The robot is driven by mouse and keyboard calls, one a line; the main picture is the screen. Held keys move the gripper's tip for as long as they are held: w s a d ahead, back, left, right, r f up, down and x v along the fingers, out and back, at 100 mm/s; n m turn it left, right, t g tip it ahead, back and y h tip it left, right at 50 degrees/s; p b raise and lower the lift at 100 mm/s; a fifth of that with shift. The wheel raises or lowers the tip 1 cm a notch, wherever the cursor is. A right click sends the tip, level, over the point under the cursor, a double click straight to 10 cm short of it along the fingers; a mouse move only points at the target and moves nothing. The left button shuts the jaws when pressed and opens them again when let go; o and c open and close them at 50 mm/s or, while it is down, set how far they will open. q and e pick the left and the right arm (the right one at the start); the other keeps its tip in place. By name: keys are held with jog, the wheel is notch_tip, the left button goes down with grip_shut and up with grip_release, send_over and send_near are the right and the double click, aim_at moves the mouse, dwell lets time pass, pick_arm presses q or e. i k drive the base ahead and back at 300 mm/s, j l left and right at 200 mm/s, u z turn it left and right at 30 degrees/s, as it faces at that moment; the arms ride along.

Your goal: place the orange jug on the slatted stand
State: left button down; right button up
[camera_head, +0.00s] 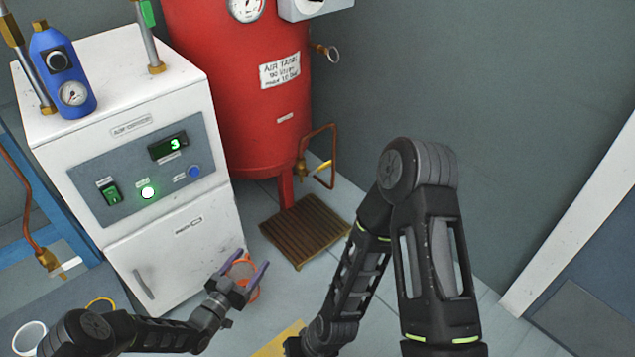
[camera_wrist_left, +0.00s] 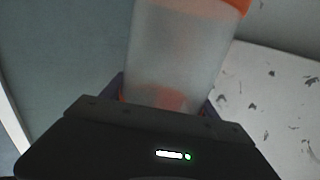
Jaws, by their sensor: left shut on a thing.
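The orange jug (camera_head: 243,268) shows between the fingers of my left gripper (camera_head: 247,264), which is shut on it, beside the white cabinet's lower corner. In the left wrist view the jug (camera_wrist_left: 185,50) has a translucent, cloudy body with orange at its far end and near the jaws. The fingers are mostly hidden behind the wrist housing in that view. The slatted stand (camera_head: 305,231) is a square brown wooden grate on the floor. It lies to the right of the jug, apart from it, and its top looks empty. My right arm shows, but its gripper is out of the picture.
A white dryer cabinet (camera_head: 165,250) stands left of the stand. A red air tank (camera_head: 235,95) rises behind the stand, with a copper pipe and valve (camera_head: 318,168) low on its right. A white mug (camera_head: 30,338) is at lower left. A yellow surface (camera_head: 279,341) shows at the bottom.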

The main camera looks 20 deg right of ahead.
aim_at(304, 216)
jog(key=i+l, duration=0.2)
jog(key=l, duration=0.2)
jog(key=i+l, duration=0.2)
jog(key=l, duration=0.15)
jog(key=i+l, duration=0.15)
jog(key=l, duration=0.25)
jog(key=i+l, duration=0.2)
jog(key=l, duration=0.2)
